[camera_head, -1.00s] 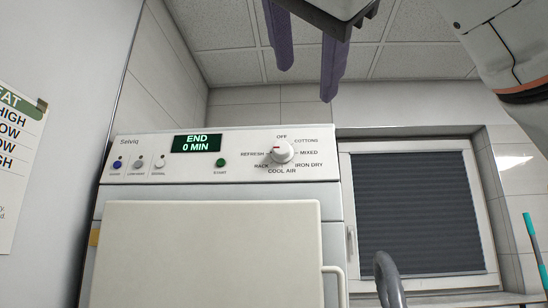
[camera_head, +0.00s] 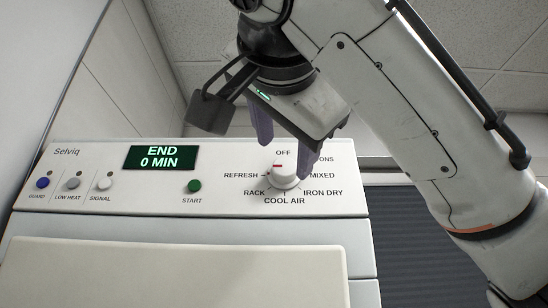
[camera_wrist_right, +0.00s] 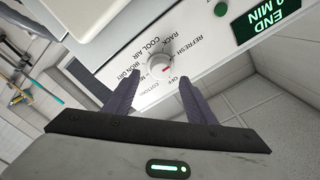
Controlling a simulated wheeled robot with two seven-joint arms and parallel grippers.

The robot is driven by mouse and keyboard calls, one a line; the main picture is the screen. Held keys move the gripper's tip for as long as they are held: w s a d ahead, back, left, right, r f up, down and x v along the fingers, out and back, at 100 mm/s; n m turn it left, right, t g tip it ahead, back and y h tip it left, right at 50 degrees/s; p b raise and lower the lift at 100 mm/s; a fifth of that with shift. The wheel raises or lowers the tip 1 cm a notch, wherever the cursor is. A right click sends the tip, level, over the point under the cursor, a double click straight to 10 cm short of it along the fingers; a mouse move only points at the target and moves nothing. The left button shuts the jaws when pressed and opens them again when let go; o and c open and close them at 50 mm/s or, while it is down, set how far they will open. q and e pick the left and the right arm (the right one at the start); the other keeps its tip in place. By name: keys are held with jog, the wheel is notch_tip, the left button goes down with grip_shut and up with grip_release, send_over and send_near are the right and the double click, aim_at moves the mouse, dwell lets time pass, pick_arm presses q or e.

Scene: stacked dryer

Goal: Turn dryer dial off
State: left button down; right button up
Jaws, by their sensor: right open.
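The dial (camera_head: 283,174) is a white round knob with a red mark, at the right of the dryer's control panel (camera_head: 120,195). The red mark shows on its upper-left part; I cannot tell exactly which setting it points to. OFF is printed above the dial. My right gripper (camera_head: 297,146) comes from above, open, its purple fingers at either side of the dial's upper part. In the right wrist view the dial (camera_wrist_right: 157,66) lies between the fingertips (camera_wrist_right: 160,76), with gaps and no clear contact. The right finger partly hides the COTTONS label. My left gripper is not in view.
A green-lit display (camera_head: 160,157) reads END 0 MIN. A green START button (camera_head: 194,186) and several small buttons sit left of the dial. The pale dryer door (camera_head: 180,275) is below.

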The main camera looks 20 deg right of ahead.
aim_at(284, 168)
jog(key=p+x, duration=0.1)
jog(key=x, duration=0.3)
jog(key=shift+r, duration=0.1)
jog(key=shift+w+d, duration=0.15)
jog(key=shift+w, duration=0.35)
jog(key=c, duration=1)
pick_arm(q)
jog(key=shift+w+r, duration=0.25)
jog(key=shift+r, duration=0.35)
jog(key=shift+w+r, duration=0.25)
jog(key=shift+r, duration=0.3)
pick_arm(e)
jog(key=shift+c, duration=0.2)
